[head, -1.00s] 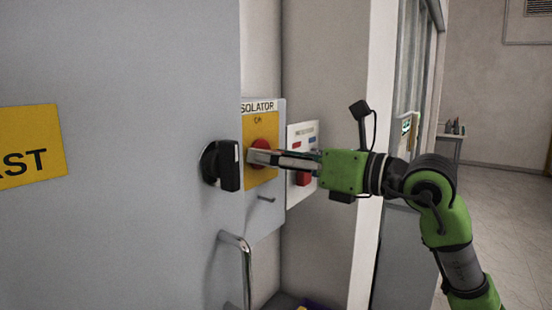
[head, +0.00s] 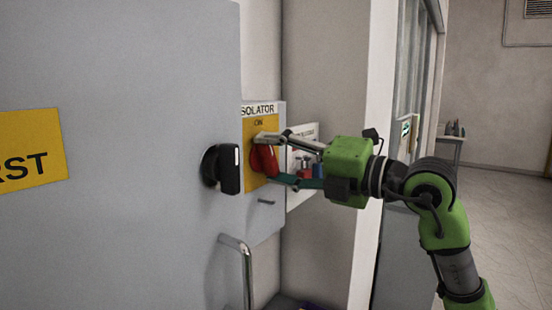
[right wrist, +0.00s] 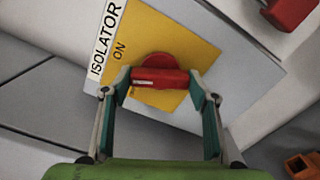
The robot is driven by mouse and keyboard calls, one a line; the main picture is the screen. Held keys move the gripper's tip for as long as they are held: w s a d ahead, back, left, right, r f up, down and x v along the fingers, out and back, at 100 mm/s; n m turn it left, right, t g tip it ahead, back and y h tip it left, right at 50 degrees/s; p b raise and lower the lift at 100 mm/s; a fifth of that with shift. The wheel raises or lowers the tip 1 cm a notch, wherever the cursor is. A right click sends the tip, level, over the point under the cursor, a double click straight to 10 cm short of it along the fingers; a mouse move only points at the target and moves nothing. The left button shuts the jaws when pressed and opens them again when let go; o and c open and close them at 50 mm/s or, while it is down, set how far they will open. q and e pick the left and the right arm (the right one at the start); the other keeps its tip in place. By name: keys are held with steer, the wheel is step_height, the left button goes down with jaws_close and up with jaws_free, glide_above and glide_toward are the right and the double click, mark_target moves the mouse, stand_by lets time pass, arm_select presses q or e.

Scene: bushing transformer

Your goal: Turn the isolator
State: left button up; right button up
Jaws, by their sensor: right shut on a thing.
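The isolator's red rotary handle (head: 264,160) sits on a yellow plate (head: 253,178) on a grey box labelled "ISOLATOR", with "ON" above the handle. In the right wrist view the red handle (right wrist: 160,78) lies across the picture between the two fingers, one at each end. My right gripper (head: 268,158) is shut on the handle; its fingers show above and below it in the head view. In the right wrist view the right gripper (right wrist: 160,88) has its fingertips at the handle's ends. My left gripper is not in view.
A large grey cabinet door fills the left, with a black knob (head: 229,168) and a metal bar handle (head: 247,270) close left of the isolator. A white panel (head: 304,145) with red and blue parts is behind the gripper. A pale post stands right of it.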

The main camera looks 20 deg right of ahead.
steer(key=m+p, duration=0.1)
steer(key=m, duration=0.3)
steer(key=shift+m, duration=0.3)
stand_by(0.5)
steer(key=o, duration=1.1)
steer(key=v, duration=1.2)
steer(key=shift+d, duration=0.1)
